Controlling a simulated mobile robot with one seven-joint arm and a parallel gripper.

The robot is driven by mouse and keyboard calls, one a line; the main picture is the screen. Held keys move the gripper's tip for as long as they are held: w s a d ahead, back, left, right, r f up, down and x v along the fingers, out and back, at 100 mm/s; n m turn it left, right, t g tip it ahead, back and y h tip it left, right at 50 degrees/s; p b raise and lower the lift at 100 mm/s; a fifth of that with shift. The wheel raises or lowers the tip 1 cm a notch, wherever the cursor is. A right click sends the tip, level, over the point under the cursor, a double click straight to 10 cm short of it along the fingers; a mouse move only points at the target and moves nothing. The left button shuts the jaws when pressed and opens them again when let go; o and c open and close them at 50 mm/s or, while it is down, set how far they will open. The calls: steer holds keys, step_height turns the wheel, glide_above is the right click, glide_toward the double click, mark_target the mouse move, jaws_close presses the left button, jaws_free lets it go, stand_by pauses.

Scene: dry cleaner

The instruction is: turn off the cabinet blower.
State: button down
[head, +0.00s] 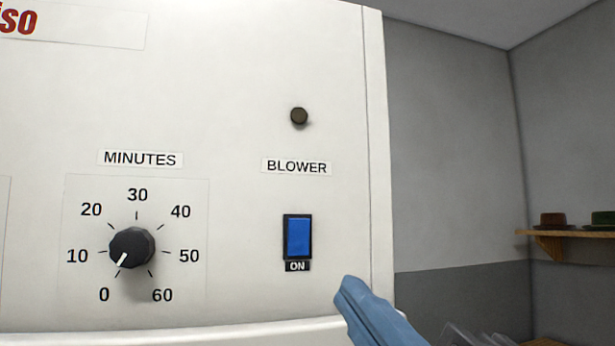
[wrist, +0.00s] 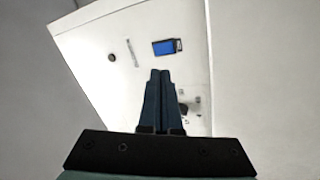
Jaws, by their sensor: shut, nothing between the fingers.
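The blower switch (head: 298,237) is a blue rocker in a black frame on the white cabinet front, below the "BLOWER" label (head: 297,167). An "ON" tag (head: 297,266) sits under it. My gripper (head: 348,288) is to the right of and below the switch in the head view, near the cabinet's right edge. Its blue fingers are shut and empty, and appear apart from the switch. In the wrist view the switch (wrist: 164,47) lies just beyond the closed fingertips (wrist: 161,74). A round lamp (head: 299,116) above the label is dark brown and looks unlit.
A black minutes dial (head: 132,248) is left of the switch, its pointer between 0 and 10. The white cabinet panel (head: 230,90) ends at a right edge. A wooden shelf (head: 570,233) with hats stands at far right. The panel around the switch is clear.

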steer(key=r+n+p, duration=0.1)
steer(key=r+n+g+p, duration=0.1)
steer(key=n, duration=0.1)
steer(key=s+r+n+p, duration=0.1)
steer(key=shift+d+n+g, duration=0.3)
steer(key=shift+g, duration=0.1)
steer(key=shift+p, duration=0.35)
steer(key=p, duration=1.4)
glide_toward(300, 229)
steer(key=x, duration=0.6)
steer(key=shift+r, duration=0.25)
steer(key=shift+w+a+f, duration=0.1)
steer(key=shift+w, duration=0.3)
